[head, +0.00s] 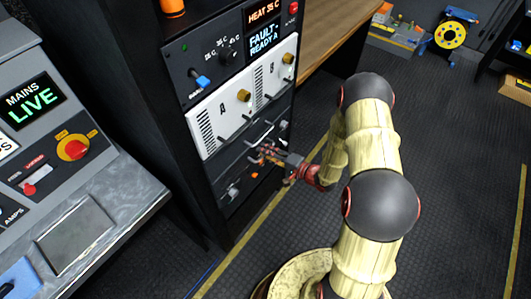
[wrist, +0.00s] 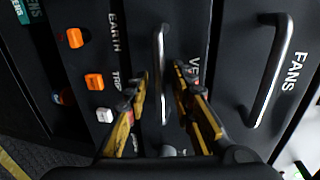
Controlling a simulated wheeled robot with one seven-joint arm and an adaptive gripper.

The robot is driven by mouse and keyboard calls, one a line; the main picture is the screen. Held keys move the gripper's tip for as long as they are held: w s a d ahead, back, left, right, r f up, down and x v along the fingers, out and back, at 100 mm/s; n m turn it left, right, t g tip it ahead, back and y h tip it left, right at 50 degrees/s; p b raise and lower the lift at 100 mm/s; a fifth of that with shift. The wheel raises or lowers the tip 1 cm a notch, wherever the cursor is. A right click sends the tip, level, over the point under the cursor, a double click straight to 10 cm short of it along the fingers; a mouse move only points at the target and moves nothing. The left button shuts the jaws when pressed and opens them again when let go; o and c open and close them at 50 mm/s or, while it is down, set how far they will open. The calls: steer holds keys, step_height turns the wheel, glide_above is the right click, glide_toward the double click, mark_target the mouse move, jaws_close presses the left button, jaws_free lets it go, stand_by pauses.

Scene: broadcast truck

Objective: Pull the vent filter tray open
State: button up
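The vent filter tray (wrist: 187,30) is a dark panel with a bar handle (wrist: 161,45) and a partly covered label reading "VE". In the wrist view my gripper (wrist: 160,78) is open, with one yellow-and-black finger on each side of this handle. Gaps show between the fingers and the bar, so they do not grip it. In the head view my gripper (head: 268,153) is at the lower rack front, and it hides much of the tray there. The tray front looks flush with the rack, though I cannot tell exactly.
The FANS panel (wrist: 295,70) with its own handle (wrist: 270,75) sits beside the tray, above it on the rack. On the other side is a panel with orange switches (wrist: 94,82) and EARTH and TRIP labels. White modules (head: 222,108) are higher. Open floor (head: 455,140) lies right.

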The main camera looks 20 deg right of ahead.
steer(key=shift+c, duration=1.2)
jaws_close()
